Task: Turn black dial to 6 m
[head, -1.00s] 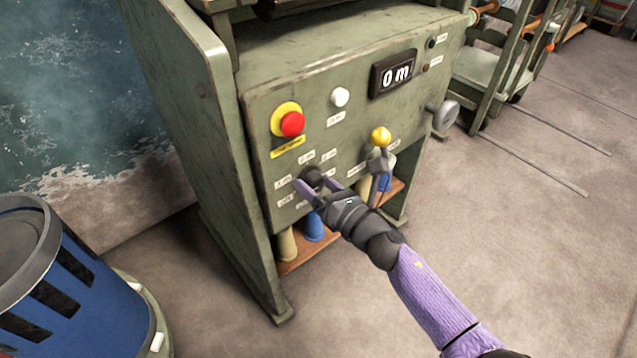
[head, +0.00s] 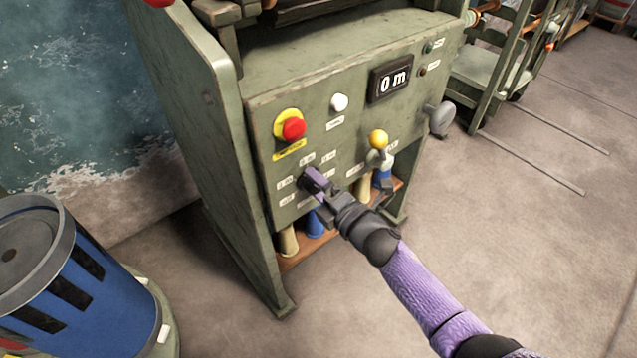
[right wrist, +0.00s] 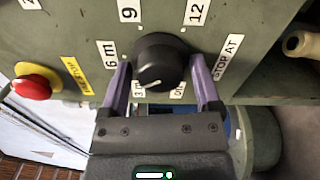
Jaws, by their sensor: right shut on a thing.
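The black dial (right wrist: 162,60) sits on the green machine's front panel among white labels, including 6 m (right wrist: 110,54), 9 and 12. A white mark on the dial's lower edge points down, near the partly hidden 3 m label (right wrist: 138,90). My right gripper (right wrist: 162,78) is shut on the dial, one purple finger on each side. In the head view, my right gripper (head: 312,183) covers most of the dial. The display (head: 394,80) reads 0 m. My left gripper is not in view.
A red stop button (head: 293,128) and a white button (head: 339,102) are above the dial. A yellow-knobbed lever (head: 379,140) stands close right of my gripper, with a grey handwheel (head: 441,118) farther right.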

